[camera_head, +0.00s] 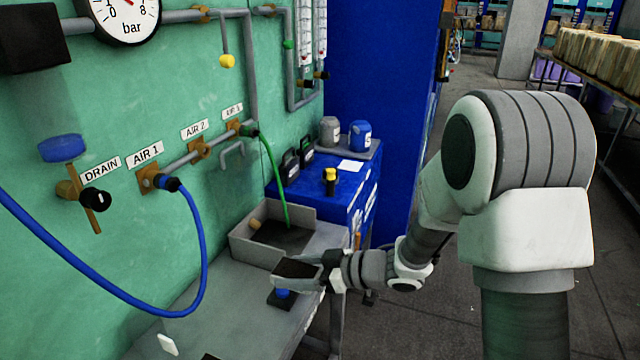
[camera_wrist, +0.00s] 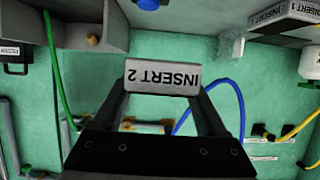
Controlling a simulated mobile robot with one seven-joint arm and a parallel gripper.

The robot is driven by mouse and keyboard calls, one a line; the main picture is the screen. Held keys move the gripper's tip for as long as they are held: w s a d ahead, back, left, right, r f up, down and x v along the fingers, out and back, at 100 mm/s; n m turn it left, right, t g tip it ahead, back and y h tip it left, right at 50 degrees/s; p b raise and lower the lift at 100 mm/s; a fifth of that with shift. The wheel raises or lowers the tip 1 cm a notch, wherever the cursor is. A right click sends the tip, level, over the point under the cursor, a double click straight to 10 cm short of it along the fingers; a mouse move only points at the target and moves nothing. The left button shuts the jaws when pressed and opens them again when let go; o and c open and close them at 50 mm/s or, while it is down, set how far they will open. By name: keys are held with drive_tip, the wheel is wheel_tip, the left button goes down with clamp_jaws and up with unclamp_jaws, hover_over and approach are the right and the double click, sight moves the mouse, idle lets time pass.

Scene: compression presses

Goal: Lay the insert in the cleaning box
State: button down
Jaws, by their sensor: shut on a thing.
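My gripper (camera_head: 298,268) is shut on a grey block labelled INSERT 2 (camera_wrist: 162,77), which sits between the two fingertips in the wrist view. In the head view the held insert (camera_head: 296,269) looks dark and is held above the bench, in front of the cleaning box. The cleaning box (camera_head: 252,250) is an open grey box on the bench, with a green hose and a small brown item in it. It also shows at the upper left of the wrist view (camera_wrist: 25,22). The insert appears outside the box.
A small blue-topped fixture (camera_head: 282,295) stands on the bench (camera_head: 225,300) below my gripper. A blue cabinet (camera_head: 335,190) carries bottles behind the box. A blue hose (camera_head: 200,250) hangs from the green wall at left. Blocks labelled INSERT 1 (camera_wrist: 285,14) show in the wrist view.

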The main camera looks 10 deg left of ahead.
drive_tip(key=w+d+r+m+t+h+p, duration=0.1)
drive_tip(key=w+d+m+t+h+p, duration=0.3)
drive_tip(key=w+d+m+t+h, duration=0.45)
drive_tip(key=s+d+f+m+t+h+p, duration=0.1)
drive_tip(key=d+m+h, duration=0.3)
drive_tip(key=d, duration=1.2)
drive_tip(key=shift+s+f+m+p, duration=0.15)
drive_tip(key=shift+s+m+p, duration=0.4)
drive_tip(key=shift+m, duration=0.6)
drive_tip(key=shift+h, duration=0.25)
